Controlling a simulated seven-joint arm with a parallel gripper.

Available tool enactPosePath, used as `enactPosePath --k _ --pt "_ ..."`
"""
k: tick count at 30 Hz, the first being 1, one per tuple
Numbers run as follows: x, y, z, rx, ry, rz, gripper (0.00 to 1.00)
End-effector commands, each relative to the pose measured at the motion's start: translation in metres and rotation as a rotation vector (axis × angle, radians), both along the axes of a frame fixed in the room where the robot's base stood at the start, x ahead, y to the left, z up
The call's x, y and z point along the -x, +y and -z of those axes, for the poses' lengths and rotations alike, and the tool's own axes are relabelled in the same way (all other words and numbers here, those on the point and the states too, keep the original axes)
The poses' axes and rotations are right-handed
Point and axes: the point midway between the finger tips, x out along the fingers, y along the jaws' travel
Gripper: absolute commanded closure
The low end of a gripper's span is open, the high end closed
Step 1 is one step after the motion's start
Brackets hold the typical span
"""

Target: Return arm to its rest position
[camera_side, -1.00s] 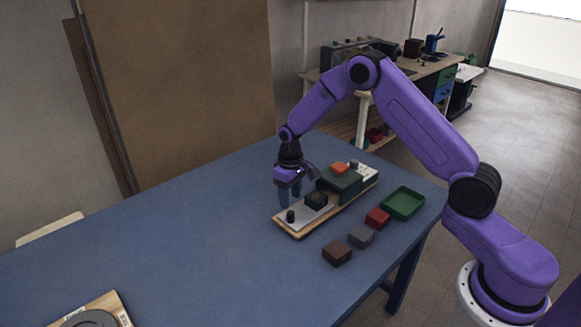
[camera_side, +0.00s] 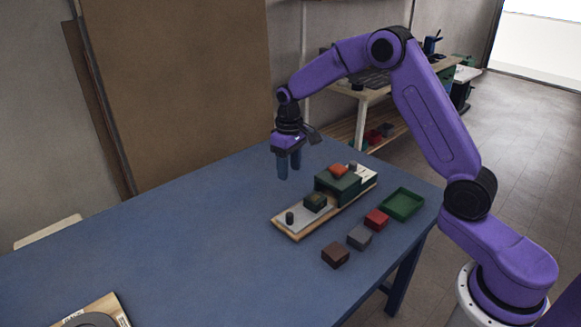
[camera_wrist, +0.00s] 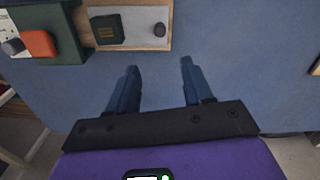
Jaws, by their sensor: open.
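My gripper (camera_side: 289,164) is open and empty, held above the blue table, behind and to the left of a wooden board (camera_side: 294,236). In the wrist view my gripper (camera_wrist: 159,75) shows two blue fingers well apart with only bare table between them. The board carries a dark green block with an orange-red block (camera_side: 338,170) on top, a smaller dark green block (camera_side: 315,203) and a small black knob (camera_side: 290,218). These also show along the top of the wrist view, apart from the fingers.
A red block (camera_side: 377,219), a grey block (camera_side: 360,237) and a brown block (camera_side: 335,255) lie in front of the board. A green tray (camera_side: 418,206) is near the table's right edge. A wooden board with a dark disc (camera_side: 92,319) is at lower left.

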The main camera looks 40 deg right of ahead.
Motion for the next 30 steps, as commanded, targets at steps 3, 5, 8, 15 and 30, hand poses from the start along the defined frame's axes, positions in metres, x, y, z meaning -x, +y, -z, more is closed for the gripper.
enactPosePath --k 3,5,8,15,30 --pt "0.004 0.006 -0.003 0.000 -0.002 -0.016 0.49" --pt "0.011 0.013 -0.008 0.000 -0.002 -0.038 0.49" --pt "0.031 0.031 -0.020 -0.001 -0.006 -0.096 0.49" --pt "0.106 0.075 -0.050 -0.004 -0.011 -0.278 0.49" --pt "0.286 0.086 -0.080 -0.013 -0.022 -0.659 0.49"
